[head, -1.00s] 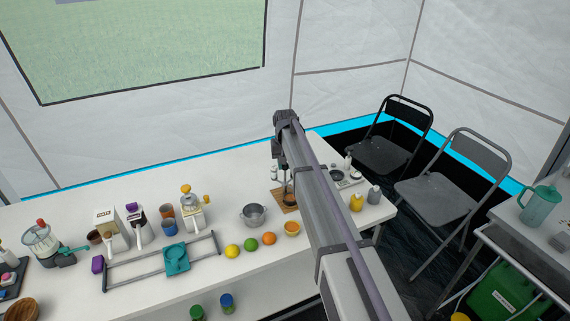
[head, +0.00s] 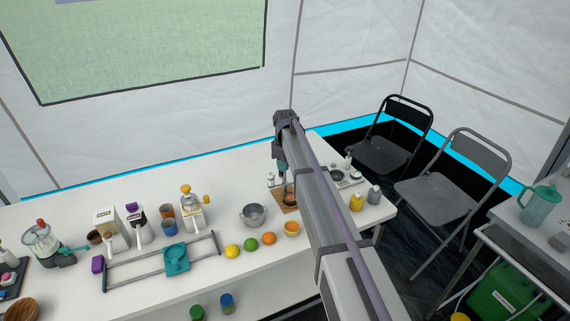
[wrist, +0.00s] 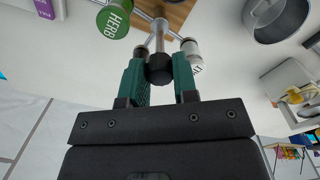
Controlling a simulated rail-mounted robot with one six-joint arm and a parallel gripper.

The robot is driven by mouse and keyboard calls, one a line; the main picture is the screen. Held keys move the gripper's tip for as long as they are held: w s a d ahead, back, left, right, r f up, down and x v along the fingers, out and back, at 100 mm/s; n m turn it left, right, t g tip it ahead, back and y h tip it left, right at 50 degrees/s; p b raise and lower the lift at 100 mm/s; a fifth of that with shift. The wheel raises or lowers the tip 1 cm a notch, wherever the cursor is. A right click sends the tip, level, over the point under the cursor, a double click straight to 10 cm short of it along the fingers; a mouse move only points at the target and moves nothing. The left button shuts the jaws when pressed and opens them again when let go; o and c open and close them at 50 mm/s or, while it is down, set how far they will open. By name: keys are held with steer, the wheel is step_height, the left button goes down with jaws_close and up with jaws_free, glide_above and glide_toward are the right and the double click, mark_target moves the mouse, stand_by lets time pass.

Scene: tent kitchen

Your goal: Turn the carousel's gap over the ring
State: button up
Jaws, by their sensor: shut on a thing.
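The carousel shows in the wrist view as a black knob (wrist: 159,71) on a thin metal post with metal arms. A jar with a green lid marked HERB (wrist: 113,20) and a jar with a white lid (wrist: 190,47) sit around the post. My gripper (wrist: 158,64) has its green fingers on either side of the knob, shut on it. In the head view my gripper (head: 282,163) is over the wooden board (head: 277,194), and my arm hides much of the carousel. I cannot make out the ring or the gap clearly.
A metal pot (head: 253,215) stands left of the board.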

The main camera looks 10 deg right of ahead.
steer(key=shift+n, duration=1)
steer(key=o, duration=0.9)
steer(key=shift+o, duration=0.2)
step_height(320, 180, up, 11)
steer(key=p, duration=1.1)
steer(key=shift+f, duration=0.15)
